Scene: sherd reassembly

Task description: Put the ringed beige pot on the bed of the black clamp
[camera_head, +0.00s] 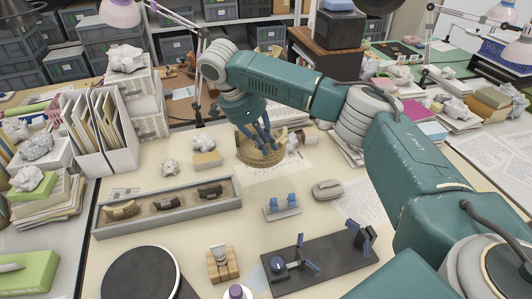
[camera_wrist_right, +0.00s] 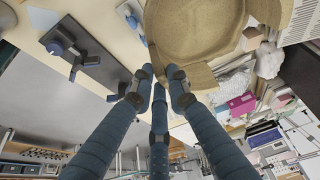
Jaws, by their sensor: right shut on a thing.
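The ringed beige pot (camera_head: 249,154) is at the back middle of the table in the head view. It also fills the top of the right wrist view (camera_wrist_right: 195,25), where its hollow inside and a broken rim show. My right gripper (camera_head: 266,143) reaches over it from behind, and its blue fingers are shut on the pot's rim. The fingers also show in the wrist view (camera_wrist_right: 162,82). The black clamp (camera_head: 335,266), a dark plate with blue jaws and a round pad, lies at the front right. It shows at the upper left in the wrist view (camera_wrist_right: 88,62). My left gripper is out of view.
A grey tray (camera_head: 170,222) with several sherds lies to the left. A small stand with blue pads (camera_head: 282,208) and a grey rounded object (camera_head: 327,190) lie between pot and clamp. A black turntable (camera_head: 140,274) and a wooden block (camera_head: 222,266) are at the front.

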